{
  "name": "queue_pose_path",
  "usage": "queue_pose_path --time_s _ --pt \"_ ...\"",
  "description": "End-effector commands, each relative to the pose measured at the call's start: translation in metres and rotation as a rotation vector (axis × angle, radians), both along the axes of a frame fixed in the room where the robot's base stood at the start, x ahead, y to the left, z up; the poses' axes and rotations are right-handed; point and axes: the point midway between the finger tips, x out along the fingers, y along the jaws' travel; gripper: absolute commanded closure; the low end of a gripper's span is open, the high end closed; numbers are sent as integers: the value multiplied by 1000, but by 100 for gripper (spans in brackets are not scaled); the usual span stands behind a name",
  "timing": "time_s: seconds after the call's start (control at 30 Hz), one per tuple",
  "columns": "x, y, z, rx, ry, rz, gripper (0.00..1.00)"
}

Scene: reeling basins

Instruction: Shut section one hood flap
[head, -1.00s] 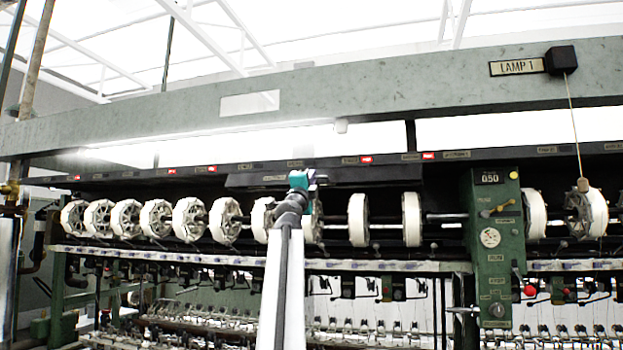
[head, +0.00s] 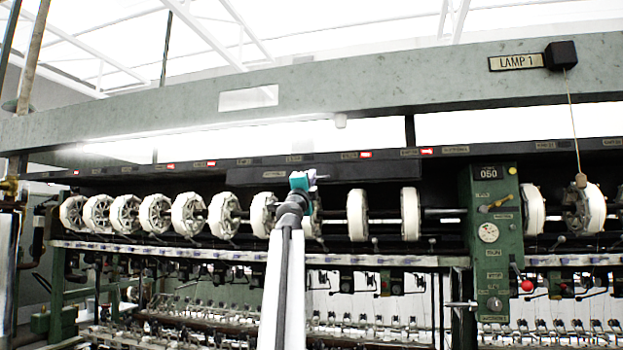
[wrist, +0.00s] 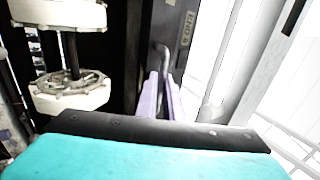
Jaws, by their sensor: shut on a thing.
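The section one hood flap is, as far as I can tell, the long dark panel (head: 360,173) under the black hood rail in the head view, above the middle reels. It has a small label, and its exact angle is hard to judge. My gripper (wrist: 162,97) shows in the wrist view with its pale lilac fingers closed around a grey bent handle (wrist: 162,52). The handle sits beside a dark labelled panel (wrist: 187,55). In the head view my teal wrist hides the fingertips and the handle.
A row of white reels (head: 357,214) hangs just below the flap, and some show close at left in the wrist view (wrist: 68,95). A green control post (head: 493,235) stands to the right. A lamp cord with a knob (head: 581,181) hangs further right.

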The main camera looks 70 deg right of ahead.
Motion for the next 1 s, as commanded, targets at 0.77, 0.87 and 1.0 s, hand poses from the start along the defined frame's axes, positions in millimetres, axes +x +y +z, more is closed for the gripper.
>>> queue_pose_path --time_s 0.77,0.87,1.0 --pt "0 -22 -17 11 -3 -4 82" --pt "0 -22 -17 11 -3 -4 82" --pt "0 -18 -21 11 -3 -5 82"
